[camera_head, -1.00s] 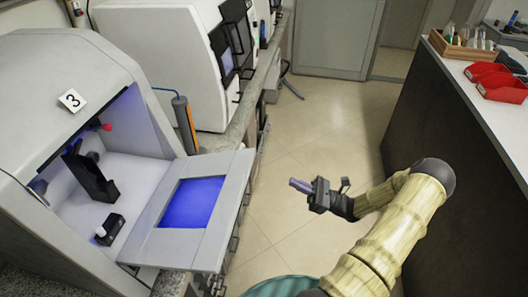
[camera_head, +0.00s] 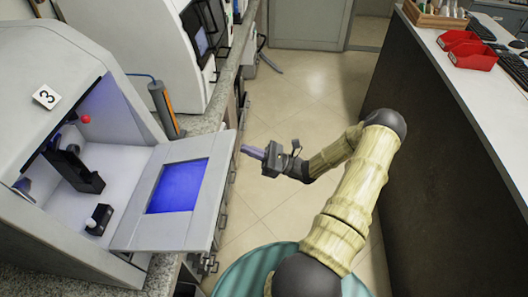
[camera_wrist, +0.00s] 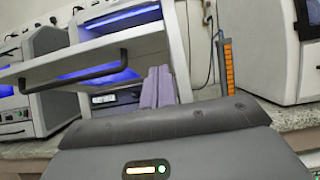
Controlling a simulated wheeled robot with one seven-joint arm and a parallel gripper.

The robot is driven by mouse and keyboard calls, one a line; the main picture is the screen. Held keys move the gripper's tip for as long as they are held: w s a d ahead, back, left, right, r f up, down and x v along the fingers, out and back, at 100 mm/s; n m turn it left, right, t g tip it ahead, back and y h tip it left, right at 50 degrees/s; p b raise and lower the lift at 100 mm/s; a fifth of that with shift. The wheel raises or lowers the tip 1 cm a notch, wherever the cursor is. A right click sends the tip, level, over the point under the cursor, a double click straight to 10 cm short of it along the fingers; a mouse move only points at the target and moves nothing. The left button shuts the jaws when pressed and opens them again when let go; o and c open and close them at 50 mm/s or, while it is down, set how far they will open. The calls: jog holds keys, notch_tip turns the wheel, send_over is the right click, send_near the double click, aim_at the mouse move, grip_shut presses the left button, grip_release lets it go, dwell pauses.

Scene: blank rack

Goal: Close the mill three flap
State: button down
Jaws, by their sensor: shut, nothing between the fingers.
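The mill three (camera_head: 75,60) is a grey-white cabinet at the left in the head view, with a "3" label on its top. Its flap (camera_head: 217,190) is folded down and open, sticking out level toward the aisle, with a blue-lit window. In the wrist view the flap (camera_wrist: 120,60) is seen edge-on from below, with a dark bar handle (camera_wrist: 80,78) on it. My gripper (camera_head: 246,151) is shut and empty, just right of the flap's outer edge and apart from it. Its purple-grey fingers (camera_wrist: 158,88) point toward the mill in the wrist view.
An orange-grey cylinder (camera_head: 164,108) stands on the counter beside the mill. Another white machine (camera_head: 135,40) stands behind. A dark-sided counter with red bins (camera_head: 472,54) is at the right. The tiled aisle floor between is clear.

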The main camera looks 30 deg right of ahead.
jog(key=r, duration=0.1)
jog(key=r+p, duration=0.1)
jog(key=a+r, duration=0.1)
jog(key=shift+w+r, duration=0.4)
